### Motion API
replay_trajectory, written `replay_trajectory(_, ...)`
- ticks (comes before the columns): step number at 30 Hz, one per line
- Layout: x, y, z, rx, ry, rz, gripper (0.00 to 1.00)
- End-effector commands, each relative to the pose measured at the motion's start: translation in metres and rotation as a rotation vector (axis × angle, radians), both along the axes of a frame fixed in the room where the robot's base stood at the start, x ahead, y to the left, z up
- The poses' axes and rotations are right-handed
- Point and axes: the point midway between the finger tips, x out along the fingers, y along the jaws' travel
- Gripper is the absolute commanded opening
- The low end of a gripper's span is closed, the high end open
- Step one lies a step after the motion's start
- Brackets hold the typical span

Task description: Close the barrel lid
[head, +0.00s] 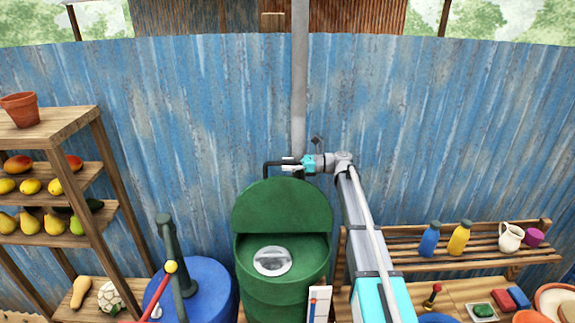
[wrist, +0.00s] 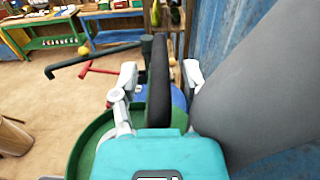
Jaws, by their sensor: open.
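The green barrel (head: 284,292) stands in front of the blue corrugated wall. Its green lid (head: 282,208) is raised, standing up at the back of the barrel top. A pale round disc (head: 272,261) shows in the top below it. My gripper (head: 290,166) is open at the lid's upper edge, right of its middle in the head view. In the wrist view my gripper's fingers (wrist: 160,78) are spread either side of a dark upright strip (wrist: 159,85). The green rim (wrist: 92,140) shows below left.
A blue barrel (head: 212,290) with a dark pump (head: 172,250) stands left. A produce shelf (head: 60,130) is further left; a bench with bottles (head: 430,240) is right.

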Motion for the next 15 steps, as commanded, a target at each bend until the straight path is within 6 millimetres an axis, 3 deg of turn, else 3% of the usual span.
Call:
replay_trajectory(9,0.0002,0.0008,0.0000,0.000,0.000,-0.001,0.58)
replay_trajectory(15,0.0002,0.0004,0.0000,0.000,0.000,-0.001,0.21)
